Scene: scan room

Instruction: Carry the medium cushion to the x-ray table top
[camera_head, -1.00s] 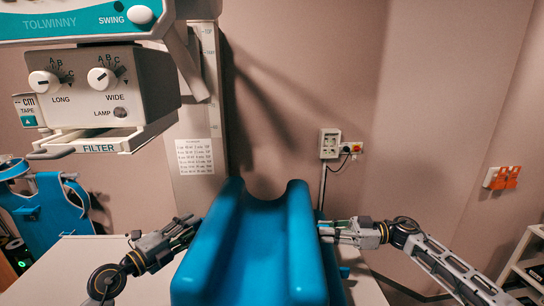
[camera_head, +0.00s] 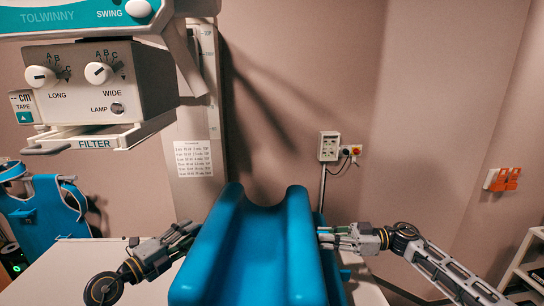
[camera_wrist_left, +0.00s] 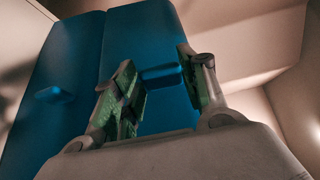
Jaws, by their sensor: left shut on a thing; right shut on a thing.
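The medium cushion (camera_head: 258,250) is a blue, trough-shaped block with two raised sides, held upright-side-out in front of me between my grippers. My left gripper (camera_head: 190,232) is at its left side and my right gripper (camera_head: 326,238) is at its right side. In the left wrist view, the left gripper's green-padded fingers (camera_wrist_left: 158,90) are shut around a small blue handle (camera_wrist_left: 160,72) on the cushion (camera_wrist_left: 75,60). The right fingertips are partly hidden at the cushion's edge. The white x-ray table top (camera_head: 65,265) lies behind and below the cushion, which covers its middle.
The x-ray head (camera_head: 85,85) with dials overhangs at the upper left. A column with a paper chart (camera_head: 193,158) stands behind the table. A blue padded piece of equipment (camera_head: 45,215) stands at the left.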

